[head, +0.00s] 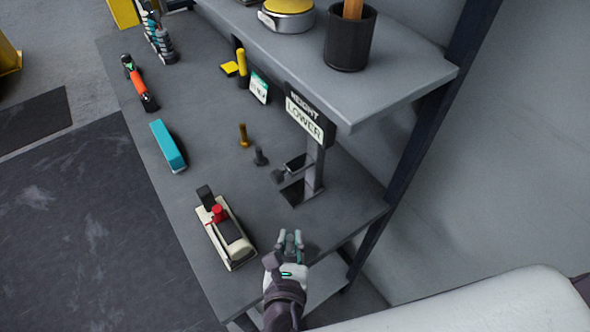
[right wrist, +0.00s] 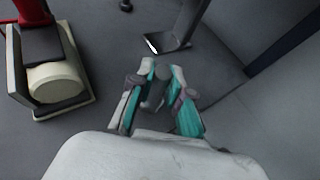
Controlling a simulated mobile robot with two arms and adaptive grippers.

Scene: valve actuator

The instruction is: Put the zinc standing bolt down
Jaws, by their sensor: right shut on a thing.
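My right gripper (head: 290,243) is low over the front right part of the grey workbench (head: 195,85). In the right wrist view its teal-padded fingers (right wrist: 158,90) are shut on a grey, bolt-like piece (right wrist: 154,94), which I take for the zinc bolt. It looks roughly upright; its lower end is hidden, so I cannot tell whether it touches the bench. A brass bolt (head: 244,136) and a dark grey bolt (head: 260,157) stand farther back. My left gripper is not in view.
A beige device with a red knob (head: 218,214) lies left of my gripper. A sign post (head: 315,170) stands behind it, under a shelf (head: 400,85). A teal box (head: 168,146) and an orange tool (head: 138,84) lie farther left. Bare bench shows between them.

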